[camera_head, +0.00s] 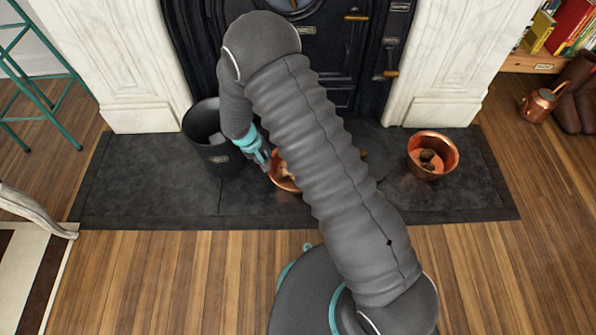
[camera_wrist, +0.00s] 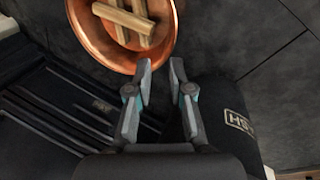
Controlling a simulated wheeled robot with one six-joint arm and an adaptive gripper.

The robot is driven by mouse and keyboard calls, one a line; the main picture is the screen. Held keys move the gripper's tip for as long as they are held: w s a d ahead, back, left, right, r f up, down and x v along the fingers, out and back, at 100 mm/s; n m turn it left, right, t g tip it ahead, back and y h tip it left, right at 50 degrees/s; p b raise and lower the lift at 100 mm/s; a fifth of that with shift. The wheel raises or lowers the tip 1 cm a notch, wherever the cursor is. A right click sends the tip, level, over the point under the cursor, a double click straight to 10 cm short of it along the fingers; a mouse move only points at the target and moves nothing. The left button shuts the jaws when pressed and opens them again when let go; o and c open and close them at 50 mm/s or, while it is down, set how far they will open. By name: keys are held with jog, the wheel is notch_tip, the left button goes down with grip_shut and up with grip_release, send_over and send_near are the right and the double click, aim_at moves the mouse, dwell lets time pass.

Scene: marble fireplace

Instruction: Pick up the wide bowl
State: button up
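A wide copper bowl (camera_wrist: 88,38) holding several light wooden sticks (camera_wrist: 132,18) is at the top of the wrist view. In the head view the bowl (camera_head: 281,183) sits on the dark hearth slab, mostly hidden behind my arm. My gripper (camera_wrist: 162,66) is open, its two fingers apart with nothing held between them. The fingertips are at the bowl's near rim in the wrist view; whether they touch it I cannot tell. In the head view my gripper (camera_head: 263,160) is just left of the bowl, partly hidden by my arm.
A black bucket (camera_head: 203,122) stands close on the left; its label shows in the wrist view. A deeper copper pot (camera_head: 433,172) with dark lumps stands at right on the slab (camera_head: 150,185). The black fireplace (camera_head: 345,60) is behind. A copper kettle (camera_head: 540,104) is far right.

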send_near(276, 180)
jog(key=x, duration=0.2)
jog(key=b+x, duration=0.1)
jog(key=shift+s+a+f, duration=0.1)
jog(key=shift+s+f, duration=0.05)
jog(key=shift+f, duration=0.15)
jog(key=shift+x, duration=3.2)
grip_shut()
jog(key=shift+r, duration=0.1)
